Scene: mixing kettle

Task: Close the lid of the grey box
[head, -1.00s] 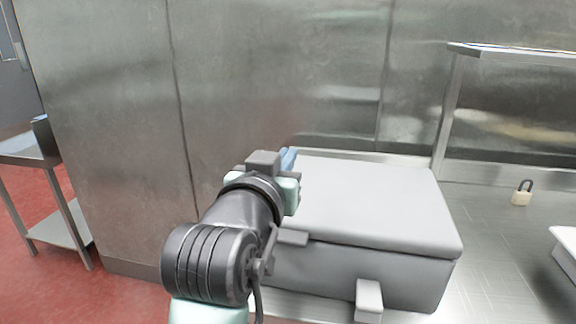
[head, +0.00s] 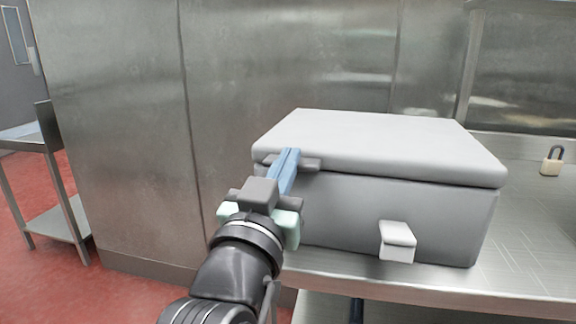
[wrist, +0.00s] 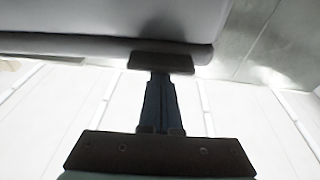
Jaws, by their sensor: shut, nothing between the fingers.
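The grey box (head: 340,215) stands on the steel counter in the head view. Its lid (head: 380,140) lies flat over the body, with only a thin dark seam between them. A pale latch tab (head: 397,238) hangs at the lower front. My gripper (head: 290,160) is shut and empty, its blue fingers at the lid's front left edge. In the wrist view, my gripper (wrist: 160,90) points at the edge of a grey surface (wrist: 110,25), and I cannot tell if it touches.
A padlock (head: 552,160) stands on the counter (head: 535,235) right of the box. A steel wall (head: 290,60) rises behind. A small steel table (head: 50,175) stands at the far left.

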